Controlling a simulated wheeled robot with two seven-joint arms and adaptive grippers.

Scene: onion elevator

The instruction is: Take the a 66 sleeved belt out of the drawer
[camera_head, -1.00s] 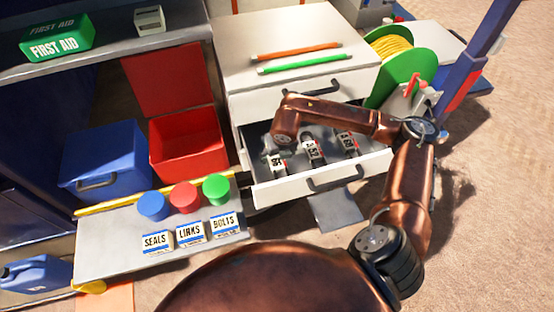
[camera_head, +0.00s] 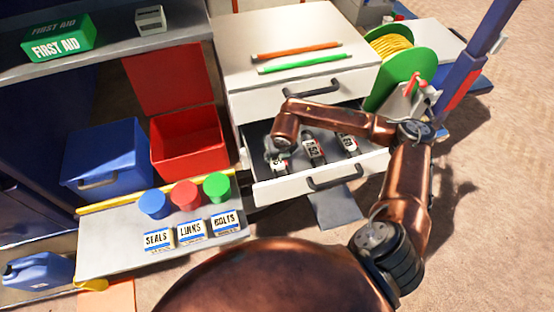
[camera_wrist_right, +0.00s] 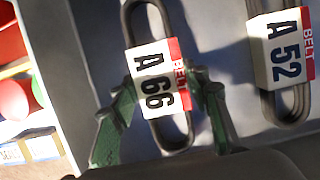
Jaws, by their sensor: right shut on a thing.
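The A 66 sleeved belt (camera_wrist_right: 157,92) is a dark loop in a white sleeve with a red "BELT" edge. In the head view it lies at the left end of the open drawer (camera_head: 268,193), its sleeve (camera_head: 280,168) partly covered by my gripper. My right gripper (camera_head: 276,157) reaches down into the drawer. In the right wrist view its two green-padded fingers (camera_wrist_right: 168,88) are on either side of the sleeve, shut on it. The belt's lower end is near the gripper's palm. My left gripper is not in view.
The A 52 belt (camera_wrist_right: 285,50) lies beside it, and another sleeved belt (camera_head: 348,145) is further right in the drawer. The cabinet top (camera_head: 240,55) holds an orange and a green rod. A red bin (camera_head: 190,140) stands left of the drawer; a cable reel (camera_head: 400,60) is right.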

